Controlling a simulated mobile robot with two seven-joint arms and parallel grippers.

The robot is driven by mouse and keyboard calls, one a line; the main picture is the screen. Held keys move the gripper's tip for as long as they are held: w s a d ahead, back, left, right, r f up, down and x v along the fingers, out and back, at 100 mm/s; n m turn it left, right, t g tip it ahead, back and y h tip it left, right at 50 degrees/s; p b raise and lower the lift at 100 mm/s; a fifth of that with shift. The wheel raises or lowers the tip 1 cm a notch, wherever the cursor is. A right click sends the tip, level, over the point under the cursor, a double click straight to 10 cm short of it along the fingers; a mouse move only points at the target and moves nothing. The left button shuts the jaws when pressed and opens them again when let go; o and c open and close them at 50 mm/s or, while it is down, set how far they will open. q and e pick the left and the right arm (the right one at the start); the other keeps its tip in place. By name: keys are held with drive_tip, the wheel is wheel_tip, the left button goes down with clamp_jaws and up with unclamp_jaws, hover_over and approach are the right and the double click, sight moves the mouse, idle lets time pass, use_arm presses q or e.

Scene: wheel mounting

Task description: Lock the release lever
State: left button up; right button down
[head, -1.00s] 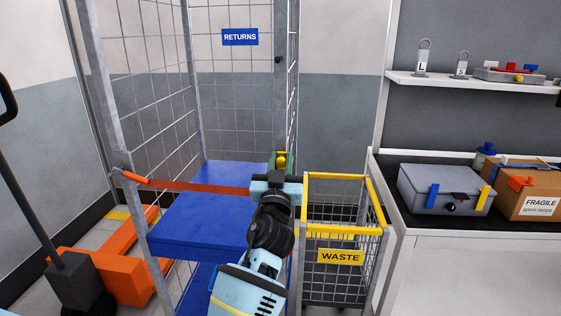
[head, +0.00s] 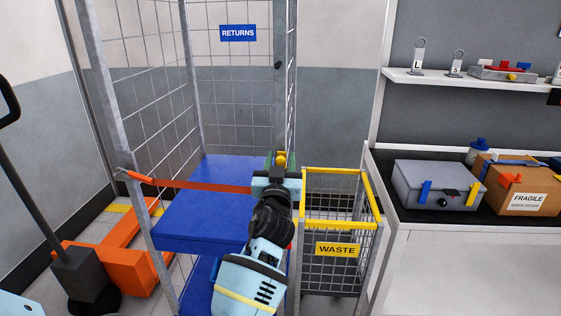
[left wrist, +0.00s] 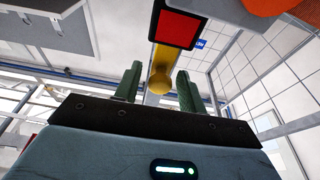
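A yellow round knob (head: 281,160), which looks like the lever's end, stands at the front right post of the blue-decked cage. It also shows in the left wrist view (left wrist: 160,80), below a red square plate in a dark frame (left wrist: 178,28). My left gripper (head: 280,157) is at that post. In the left wrist view its green fingers (left wrist: 157,88) stand apart, one on each side of the knob, with gaps visible. An orange-red strap (head: 205,187) runs across the cage front to behind my gripper; its right end is hidden. My right gripper is not in view.
A wire waste basket with a yellow rim (head: 337,227) stands just right of my left arm. An orange pallet truck (head: 118,262) is at the left. A bench with a grey case (head: 435,183) and a cardboard box (head: 520,190) is at the right.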

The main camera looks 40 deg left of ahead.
use_arm(q)
drive_tip(key=shift+s+d+f, duration=0.2)
drive_tip(key=shift+s+d, duration=0.05)
drive_tip(key=shift+s, duration=0.15)
drive_tip(key=b+v, duration=0.1)
drive_tip(key=v, duration=0.5)
drive_tip(key=shift+s+d, duration=0.2)
drive_tip(key=shift+s, duration=0.15)
